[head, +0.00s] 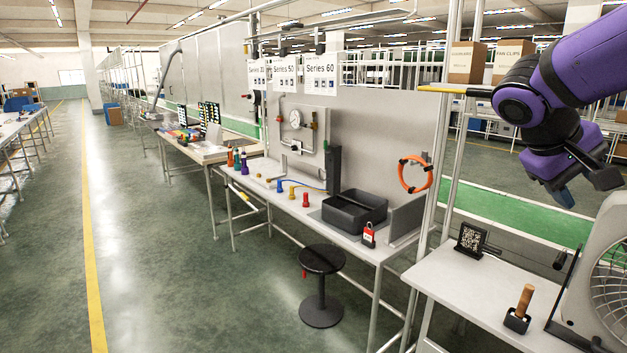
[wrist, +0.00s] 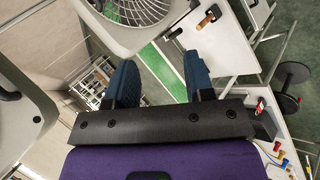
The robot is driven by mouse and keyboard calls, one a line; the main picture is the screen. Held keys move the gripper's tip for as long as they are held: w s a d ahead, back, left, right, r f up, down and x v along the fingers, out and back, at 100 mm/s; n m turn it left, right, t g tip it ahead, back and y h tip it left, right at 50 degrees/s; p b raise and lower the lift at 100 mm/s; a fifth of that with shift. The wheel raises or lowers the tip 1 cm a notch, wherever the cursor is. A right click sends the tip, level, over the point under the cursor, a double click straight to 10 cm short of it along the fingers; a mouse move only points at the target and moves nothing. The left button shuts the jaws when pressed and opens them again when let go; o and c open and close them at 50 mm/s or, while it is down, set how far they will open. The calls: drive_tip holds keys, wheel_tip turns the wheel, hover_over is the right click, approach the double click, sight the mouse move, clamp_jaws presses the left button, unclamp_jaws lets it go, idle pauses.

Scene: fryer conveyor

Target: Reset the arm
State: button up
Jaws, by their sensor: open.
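My purple arm (head: 590,60) reaches in from the upper right of the head view, bent at the elbow. My gripper (head: 570,187) hangs at its end, pointing down, above the level of the near worktable. In the wrist view, the two blue fingers of my gripper (wrist: 160,82) stand well apart with nothing between them. The gripper is open and empty and touches nothing that I can see.
The near worktable (head: 455,288) holds a fan (head: 603,270), a wooden-handled tool in a black holder (head: 518,312) and a black coded plate (head: 471,240). Boxes (head: 467,62) sit on a shelf behind the arm. A stool (head: 321,262) stands by the left table. The left aisle is clear.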

drive_tip(key=s+a+f+t+y, duration=0.3)
drive_tip(key=s+a+t+y, duration=0.2)
drive_tip(key=s+a+y, duration=0.3)
drive_tip(key=s+a, duration=0.3)
drive_tip(key=s, duration=0.1)
drive_tip(key=shift+s+n, duration=0.25)
drive_tip(key=shift+n, duration=0.05)
